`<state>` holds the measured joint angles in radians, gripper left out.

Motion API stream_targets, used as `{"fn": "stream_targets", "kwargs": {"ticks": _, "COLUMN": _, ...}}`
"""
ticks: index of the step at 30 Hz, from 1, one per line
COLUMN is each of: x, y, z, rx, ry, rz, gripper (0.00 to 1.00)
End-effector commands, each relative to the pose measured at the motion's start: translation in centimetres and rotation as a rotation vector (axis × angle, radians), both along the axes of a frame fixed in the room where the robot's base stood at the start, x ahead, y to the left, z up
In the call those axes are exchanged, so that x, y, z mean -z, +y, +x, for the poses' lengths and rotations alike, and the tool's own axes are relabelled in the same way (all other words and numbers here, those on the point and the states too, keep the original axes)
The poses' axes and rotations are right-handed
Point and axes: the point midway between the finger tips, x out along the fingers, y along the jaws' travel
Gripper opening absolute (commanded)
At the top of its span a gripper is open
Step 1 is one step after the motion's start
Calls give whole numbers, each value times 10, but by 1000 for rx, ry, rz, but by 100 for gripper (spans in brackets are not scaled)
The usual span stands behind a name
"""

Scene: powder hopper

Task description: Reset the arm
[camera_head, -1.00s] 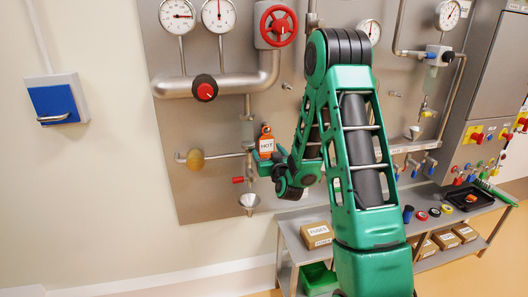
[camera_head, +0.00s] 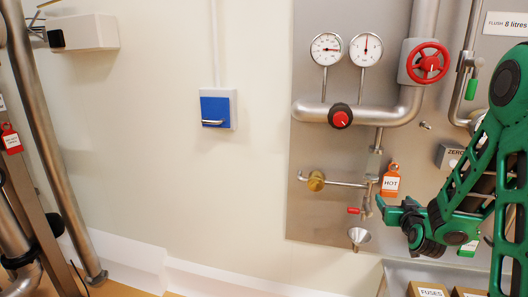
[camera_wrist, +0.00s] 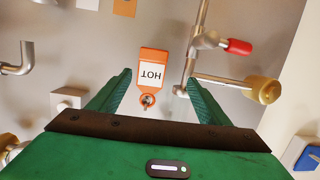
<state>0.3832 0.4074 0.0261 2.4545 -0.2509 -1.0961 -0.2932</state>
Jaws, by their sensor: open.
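My gripper (camera_head: 384,210) is at the right of the head view, in front of the steel panel (camera_head: 330,225). It is just below an orange and white tag marked HOT (camera_head: 391,182). In the wrist view my gripper (camera_wrist: 160,80) has its two green fingers spread, with nothing clasped between them. The HOT tag (camera_wrist: 152,72) shows upside down beyond and between the fingers there. I cannot tell how far it is from them. My green arm comes in from the right edge of the head view.
A thin pipe with a brass knob (camera_head: 316,181), a red-handled valve (camera_head: 355,210) and a funnel (camera_head: 359,236) lie left of my gripper. The red handwheel (camera_head: 426,62) is above. A shelf with boxes marked FUSES (camera_head: 428,290) stands below. The wall around the blue switch (camera_head: 215,110) is bare.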

Motion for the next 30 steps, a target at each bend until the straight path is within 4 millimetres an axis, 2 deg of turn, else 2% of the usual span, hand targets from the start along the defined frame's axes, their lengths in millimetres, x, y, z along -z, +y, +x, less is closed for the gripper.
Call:
{"fn": "stream_targets", "kwargs": {"ticks": 1, "x": -4, "y": 1, "z": -7, "rx": -8, "ry": 50, "rz": 0, "gripper": 71}}
{"fn": "stream_targets", "kwargs": {"ticks": 8, "x": 0, "y": 1, "z": -55, "rx": -8, "ry": 321, "rz": 40, "gripper": 71}}
{"fn": "stream_targets", "kwargs": {"ticks": 14, "x": 0, "y": -2, "z": -120, "rx": 36, "ry": 550, "rz": 101, "gripper": 71}}
{"fn": "stream_targets", "kwargs": {"ticks": 23, "x": -7, "y": 6, "z": -246, "rx": 147, "ry": 874, "rz": 258, "gripper": 71}}
{"fn": "stream_targets", "kwargs": {"ticks": 30, "x": -20, "y": 29, "z": -356, "rx": 241, "ry": 1107, "rz": 431, "gripper": 71}}
